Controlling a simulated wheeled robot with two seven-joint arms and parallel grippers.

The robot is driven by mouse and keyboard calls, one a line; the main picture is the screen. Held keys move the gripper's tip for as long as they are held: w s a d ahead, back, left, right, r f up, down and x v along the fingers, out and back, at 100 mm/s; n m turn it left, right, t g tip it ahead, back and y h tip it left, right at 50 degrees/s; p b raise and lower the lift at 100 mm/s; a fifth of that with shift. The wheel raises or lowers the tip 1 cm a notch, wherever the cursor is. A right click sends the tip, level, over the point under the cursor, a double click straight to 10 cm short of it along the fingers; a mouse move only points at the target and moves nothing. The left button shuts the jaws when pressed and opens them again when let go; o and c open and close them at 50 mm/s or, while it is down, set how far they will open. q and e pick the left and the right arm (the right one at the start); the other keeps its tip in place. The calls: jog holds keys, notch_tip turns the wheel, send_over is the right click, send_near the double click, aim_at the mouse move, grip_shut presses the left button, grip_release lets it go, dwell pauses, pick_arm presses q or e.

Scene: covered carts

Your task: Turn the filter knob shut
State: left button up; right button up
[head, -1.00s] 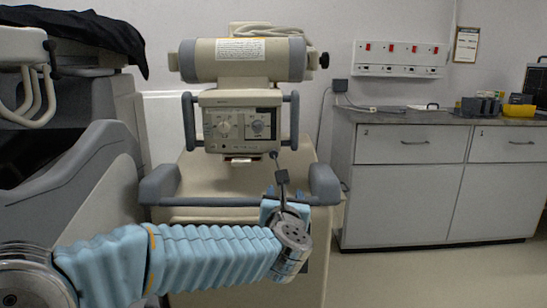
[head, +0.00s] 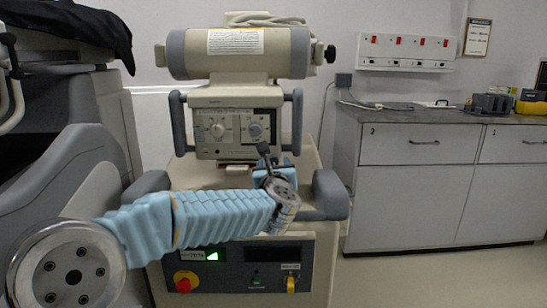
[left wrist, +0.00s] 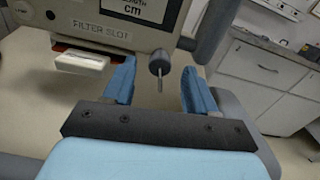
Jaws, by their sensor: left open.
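A dark round knob with a thin pin (left wrist: 159,64) shows in the left wrist view, at the lower right of the panel marked FILTER SLOT (left wrist: 101,32). My left gripper (left wrist: 160,72) is open, and the knob appears between its two blue fingers with space on both sides. I see no contact. In the head view my left gripper (head: 274,174) is below the right side of the control box (head: 206,150). Its fingers are mostly hidden by my wrist, and a dark part of my wrist covers the knob's area. My right gripper is not in view.
A grey bumper handle (head: 330,195) stands close to the right of my wrist. A lower panel with a red button (head: 185,281) lies under my arm. A covered cart (head: 92,50) stands at left, a cabinet (head: 410,190) at right. The floor before the cabinet is clear.

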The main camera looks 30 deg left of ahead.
aim_at(274, 161)
pick_arm(q)
jog(key=shift+p+x, duration=0.3)
jog(key=shift+x, duration=1.85)
jog(key=c, duration=1)
jog(key=shift+c, duration=0.2)
